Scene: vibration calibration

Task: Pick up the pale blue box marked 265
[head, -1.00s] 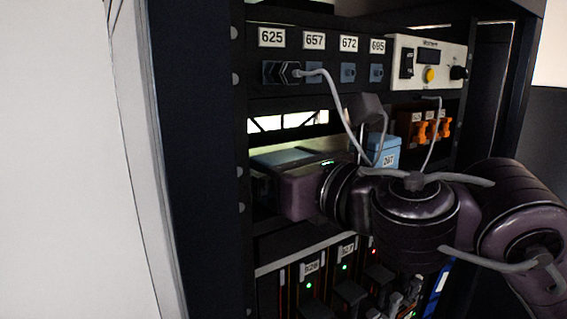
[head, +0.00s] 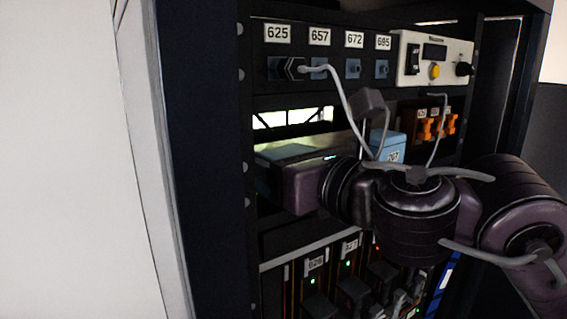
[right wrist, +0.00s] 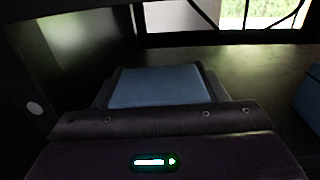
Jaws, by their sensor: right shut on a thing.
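A pale blue box (right wrist: 158,87) sits between the fingers of my right gripper (right wrist: 160,76), which is shut on it. Its flat blue top shows in the right wrist view; its number is hidden. In the head view my right gripper and wrist reach from the right into the rack's middle shelf bay, with a bluish-grey top (head: 290,150) just past the hand. Whether the box touches the shelf cannot be told. A second blue box (head: 388,147) with a small, hard-to-read white label stands to the right. My left gripper is not in view.
Above is a panel (head: 320,80) with sockets marked 625, 657, 672 and 695. A grey cable (head: 343,100) hangs near my wrist. Orange connectors (head: 436,127) are on the right. Lit modules (head: 315,285) stand below. The rack's left post (head: 205,150) is close beside the hand.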

